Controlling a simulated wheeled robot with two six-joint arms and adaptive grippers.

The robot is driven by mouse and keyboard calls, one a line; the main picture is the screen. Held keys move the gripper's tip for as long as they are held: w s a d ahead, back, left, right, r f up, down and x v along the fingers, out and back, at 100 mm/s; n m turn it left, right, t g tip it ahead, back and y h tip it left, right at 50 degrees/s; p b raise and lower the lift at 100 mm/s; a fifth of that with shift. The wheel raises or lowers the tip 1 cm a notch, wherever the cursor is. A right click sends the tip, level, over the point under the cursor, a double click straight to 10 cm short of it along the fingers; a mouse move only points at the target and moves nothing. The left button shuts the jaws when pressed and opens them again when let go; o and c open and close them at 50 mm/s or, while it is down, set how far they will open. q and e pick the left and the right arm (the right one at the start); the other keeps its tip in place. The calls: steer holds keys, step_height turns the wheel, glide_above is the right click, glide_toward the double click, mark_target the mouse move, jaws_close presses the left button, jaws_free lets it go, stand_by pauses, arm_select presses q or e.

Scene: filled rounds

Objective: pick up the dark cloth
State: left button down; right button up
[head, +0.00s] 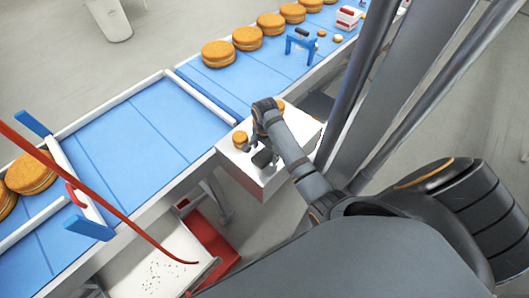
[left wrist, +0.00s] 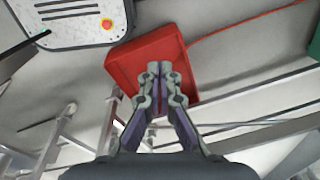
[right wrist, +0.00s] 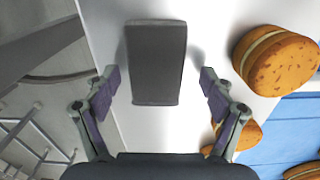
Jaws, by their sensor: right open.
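The dark cloth (right wrist: 156,62) looks like a folded dark grey block lying on a white surface in the right wrist view. In the head view the cloth (head: 263,158) lies on a white stand (head: 268,183) beside the conveyor. My right gripper (right wrist: 157,82) is open, with one finger to each side of the cloth's near end and a gap on both sides. In the head view the right gripper (head: 257,146) hangs just above the stand and partly hides its top.
Filled rounds (right wrist: 275,60) stand close to the right finger on the white stand; one shows in the head view (head: 240,138). The blue conveyor (head: 150,120) runs alongside with several rounds and a small blue frame (head: 300,44). A red cable (head: 100,196) crosses the left side.

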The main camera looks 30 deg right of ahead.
steer(key=shift+s+a+r, duration=0.25)
steer(key=shift+s+a, duration=0.1)
steer(key=shift+s, duration=0.05)
steer(key=c, duration=0.4)
steer(key=shift+s, duration=0.1)
steer(key=c, duration=0.3)
steer(key=shift+d, duration=0.1)
steer(key=c, duration=0.6)
steer(key=shift+o, duration=0.2)
